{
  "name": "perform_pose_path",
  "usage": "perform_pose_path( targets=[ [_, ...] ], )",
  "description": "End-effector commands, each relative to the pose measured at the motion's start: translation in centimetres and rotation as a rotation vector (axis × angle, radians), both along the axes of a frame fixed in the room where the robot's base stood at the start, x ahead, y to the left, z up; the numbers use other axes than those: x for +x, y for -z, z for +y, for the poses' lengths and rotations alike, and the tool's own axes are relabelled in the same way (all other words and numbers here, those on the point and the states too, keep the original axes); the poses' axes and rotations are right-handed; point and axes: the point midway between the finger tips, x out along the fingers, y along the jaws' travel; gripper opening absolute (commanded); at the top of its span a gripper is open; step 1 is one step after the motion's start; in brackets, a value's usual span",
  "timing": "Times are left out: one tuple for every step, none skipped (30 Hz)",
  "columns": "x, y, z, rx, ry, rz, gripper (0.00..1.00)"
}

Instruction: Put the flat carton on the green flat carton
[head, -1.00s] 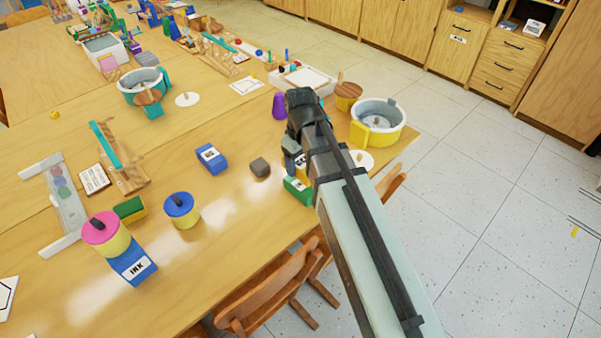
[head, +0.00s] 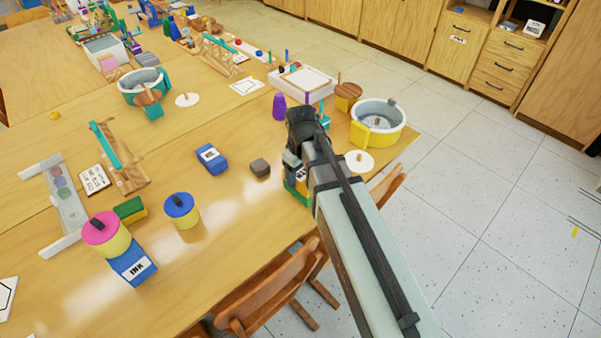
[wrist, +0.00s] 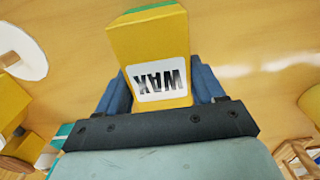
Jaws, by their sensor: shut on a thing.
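My gripper (head: 296,162) is shut on a yellow carton with a white WAX label (wrist: 150,52). In the wrist view the carton sits between the blue fingers, its label facing the camera. A thin green strip shows at the carton's far edge; I cannot tell whether it belongs to the carton or to something behind it. In the head view my gripper is low over the table's right part and mostly covers the carton.
A yellow pot (head: 377,138) and a white disc (head: 359,161) are to the right. The table edge and a wooden chair (head: 272,285) are close in front.

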Motion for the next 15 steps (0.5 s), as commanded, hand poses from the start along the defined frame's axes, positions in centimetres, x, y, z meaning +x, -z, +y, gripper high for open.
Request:
perform_pose_path(
  targets=[
    [0.00,0.03,0.00,0.000,0.000,0.000,0.71],
    [0.00,0.01,0.00,0.000,0.000,0.000,0.74],
    [0.00,0.01,0.00,0.000,0.000,0.000,0.78],
    [0.00,0.01,0.00,0.000,0.000,0.000,0.81],
    [0.00,0.01,0.00,0.000,0.000,0.000,0.83],
    [0.01,0.01,0.01,0.000,0.000,0.000,0.87],
    [0.01,0.01,0.01,0.000,0.000,0.000,0.90],
    [0.01,0.01,0.01,0.000,0.000,0.000,0.93],
    [0.01,0.01,0.01,0.000,0.000,0.000,0.94],
    [0.01,0.01,0.01,0.000,0.000,0.000,0.94],
    [0.00,0.01,0.00,0.000,0.000,0.000,0.94],
    [0.00,0.01,0.00,0.000,0.000,0.000,0.94],
    [0.00,0.01,0.00,0.000,0.000,0.000,0.94],
    [0.00,0.00,0.00,0.000,0.000,0.000,0.94],
    [0.01,-0.02,0.00,0.000,0.000,0.000,0.94]
  ],
)
